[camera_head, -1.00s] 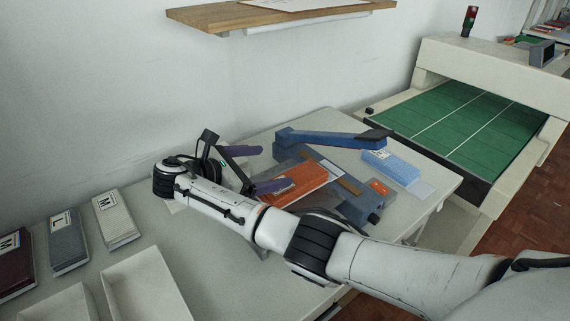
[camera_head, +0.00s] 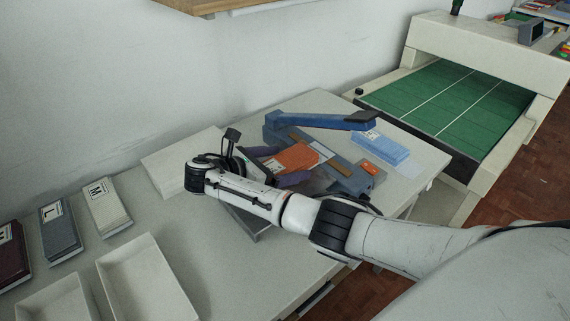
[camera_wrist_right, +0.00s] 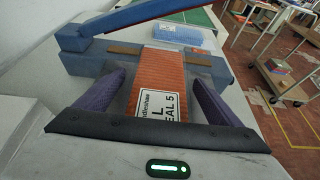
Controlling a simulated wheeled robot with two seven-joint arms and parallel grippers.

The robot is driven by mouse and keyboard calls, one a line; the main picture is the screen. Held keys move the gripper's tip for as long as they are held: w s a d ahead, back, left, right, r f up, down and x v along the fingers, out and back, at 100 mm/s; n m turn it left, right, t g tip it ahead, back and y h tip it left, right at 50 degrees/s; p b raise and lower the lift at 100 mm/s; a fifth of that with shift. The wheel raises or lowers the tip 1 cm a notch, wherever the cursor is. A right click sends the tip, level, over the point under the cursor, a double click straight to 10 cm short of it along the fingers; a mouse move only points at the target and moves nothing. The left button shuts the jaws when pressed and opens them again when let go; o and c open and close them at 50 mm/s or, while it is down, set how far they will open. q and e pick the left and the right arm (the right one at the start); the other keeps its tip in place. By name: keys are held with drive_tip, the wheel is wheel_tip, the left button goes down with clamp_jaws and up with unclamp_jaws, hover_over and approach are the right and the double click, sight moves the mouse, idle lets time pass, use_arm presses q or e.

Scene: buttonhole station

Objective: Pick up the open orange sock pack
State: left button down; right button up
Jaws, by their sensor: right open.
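The orange sock pack (camera_head: 298,157) lies on the blue sealer (camera_head: 341,178), under its raised arm. In the right wrist view the pack (camera_wrist_right: 158,75) is ribbed, with a white label reading "L" and "SEAL 5" at its near end. My right gripper (camera_head: 281,165) is open, with its purple fingers on either side of the pack. In the right wrist view the gripper (camera_wrist_right: 158,78) straddles the pack, with a visible gap at each finger. The pack's far end meets the brown strip of the sealer. My left gripper is not in view.
The raised blue sealer arm (camera_head: 318,121) hangs over the back. A light blue pack (camera_head: 380,147) lies beyond the sealer. A green conveyor (camera_head: 450,100) stands at the right. Several packs, including a cream one (camera_head: 107,207), and white trays (camera_head: 146,280) are at the left.

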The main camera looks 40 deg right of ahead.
drive_tip(key=shift+d+f, duration=0.15)
drive_tip(key=shift+c, duration=0.4)
drive_tip(key=c, duration=1.1)
drive_tip(key=shift+w, duration=0.1)
drive_tip(key=shift+c, duration=0.8)
drive_tip(key=shift+r, duration=0.2)
